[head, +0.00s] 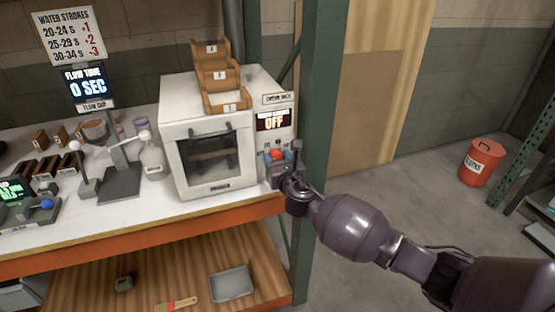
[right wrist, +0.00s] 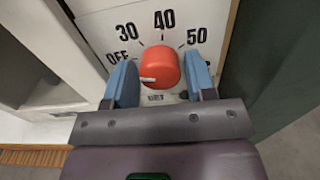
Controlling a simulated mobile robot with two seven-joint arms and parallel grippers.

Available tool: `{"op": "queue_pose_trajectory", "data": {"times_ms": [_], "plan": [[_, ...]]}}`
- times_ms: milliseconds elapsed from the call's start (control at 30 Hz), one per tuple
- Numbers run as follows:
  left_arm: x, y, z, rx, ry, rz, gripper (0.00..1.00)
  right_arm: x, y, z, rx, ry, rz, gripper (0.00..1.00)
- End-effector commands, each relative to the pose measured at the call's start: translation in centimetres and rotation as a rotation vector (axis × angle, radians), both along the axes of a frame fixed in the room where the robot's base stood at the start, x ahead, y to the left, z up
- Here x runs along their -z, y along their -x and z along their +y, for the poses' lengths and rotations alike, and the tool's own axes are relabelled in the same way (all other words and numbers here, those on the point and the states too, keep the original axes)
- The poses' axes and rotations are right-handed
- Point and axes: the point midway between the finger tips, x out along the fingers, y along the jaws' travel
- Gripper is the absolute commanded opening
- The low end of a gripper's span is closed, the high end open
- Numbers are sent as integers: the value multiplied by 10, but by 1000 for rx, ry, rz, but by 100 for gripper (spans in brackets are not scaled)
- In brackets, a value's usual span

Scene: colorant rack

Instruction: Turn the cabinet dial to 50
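The red dial (right wrist: 160,66) is on the white front panel of the cabinet (head: 207,165), below a display reading OFF (head: 274,120). In the right wrist view its white pointer mark aims left and slightly down, towards the OFF label; 30, 40 and 50 (right wrist: 196,36) run clockwise above it. My right gripper (right wrist: 161,73) has its blue fingers on either side of the dial, open, with slim gaps to it. In the head view the right gripper (head: 284,167) is at the panel and partly covers the dial. My left gripper is not in view.
Wooden bins (head: 222,80) stand on top of the cabinet. A green post (head: 318,130) rises just right of the panel, near my right arm. A flow cup stand (head: 120,180) and a bottle (head: 152,162) are to the left. A red bin (head: 482,163) stands on the floor.

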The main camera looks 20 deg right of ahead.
Motion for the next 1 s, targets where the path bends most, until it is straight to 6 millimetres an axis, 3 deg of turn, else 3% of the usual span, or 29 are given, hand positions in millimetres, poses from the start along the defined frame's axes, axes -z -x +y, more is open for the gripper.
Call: {"op": "queue_pose_trajectory", "data": {"times_ms": [33,200,567,1000], "plan": [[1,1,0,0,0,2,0,0,0,0,0,0,0,42],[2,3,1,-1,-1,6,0,0,0,0,0,0,0,16],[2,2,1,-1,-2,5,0,0,0,0,0,-60,2,16],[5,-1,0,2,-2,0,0,1,0,0,1,-406,14,16]]}}
